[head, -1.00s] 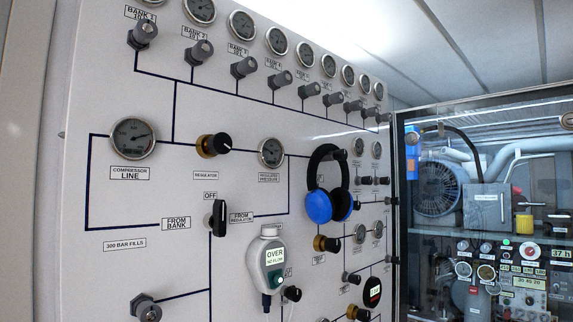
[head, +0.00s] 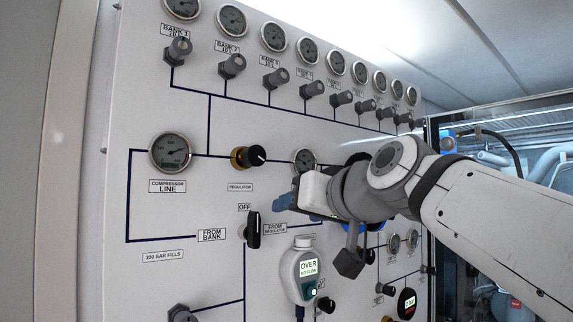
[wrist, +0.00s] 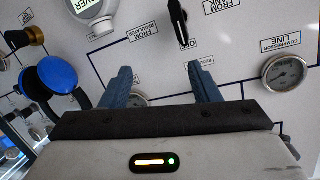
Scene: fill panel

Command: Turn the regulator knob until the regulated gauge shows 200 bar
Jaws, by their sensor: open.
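The regulator knob (head: 248,157), black with a brass collar, sits on the white panel above its REGULATOR label. The regulated gauge (head: 303,159) is to its right, its lower part hidden behind my gripper; its reading is too small to tell. My gripper (head: 283,203) is open and empty, in front of the panel below and right of the knob, apart from it. In the wrist view, the picture is upside down; the two blue fingers (wrist: 162,82) are spread, and the regulated gauge (wrist: 137,99) shows partly beside one finger. The knob is not visible there.
The compressor line gauge (head: 171,152) is left of the knob. A black OFF valve handle (head: 252,230) and a hanging OVER meter (head: 304,270) are below. Blue headphones (wrist: 58,74) hang on the panel near my arm. Bank valves and gauges line the top.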

